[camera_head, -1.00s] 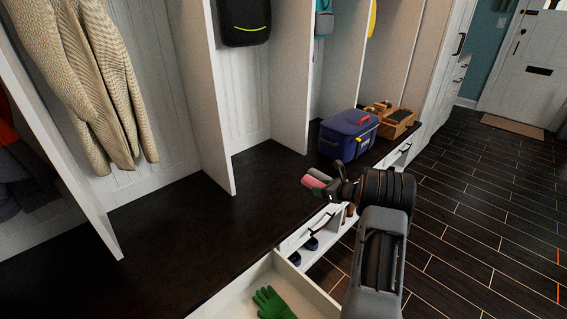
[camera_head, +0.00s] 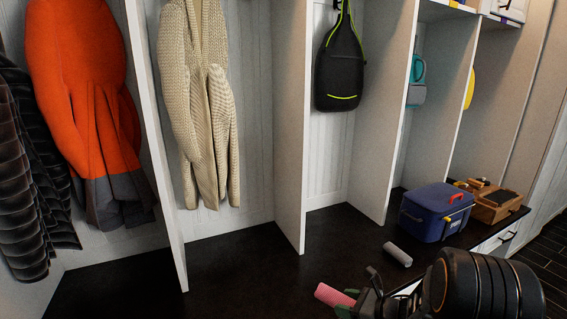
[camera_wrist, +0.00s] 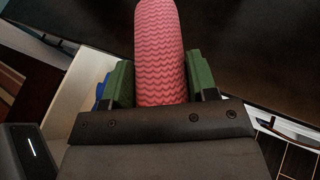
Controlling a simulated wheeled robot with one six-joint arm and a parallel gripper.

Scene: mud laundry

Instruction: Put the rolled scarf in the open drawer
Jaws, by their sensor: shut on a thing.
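The rolled scarf, a pink ribbed roll (camera_head: 333,295), is held in my gripper (camera_head: 350,300), above or near the dark bench. In the wrist view the scarf (camera_wrist: 160,50) stands between the two green fingers of my gripper (camera_wrist: 160,84), which press on it from both sides. The open drawer is outside the head view. A pale panel (camera_wrist: 75,95) at the left of the wrist view may be part of it, but I cannot tell.
A grey roll (camera_head: 397,254) lies on the dark bench (camera_head: 235,262). A blue cooler box (camera_head: 436,212) and a wooden crate (camera_head: 492,208) stand further right. White dividers (camera_head: 290,120) separate hanging coats and a black bag (camera_head: 338,72). The bench's middle is mostly clear.

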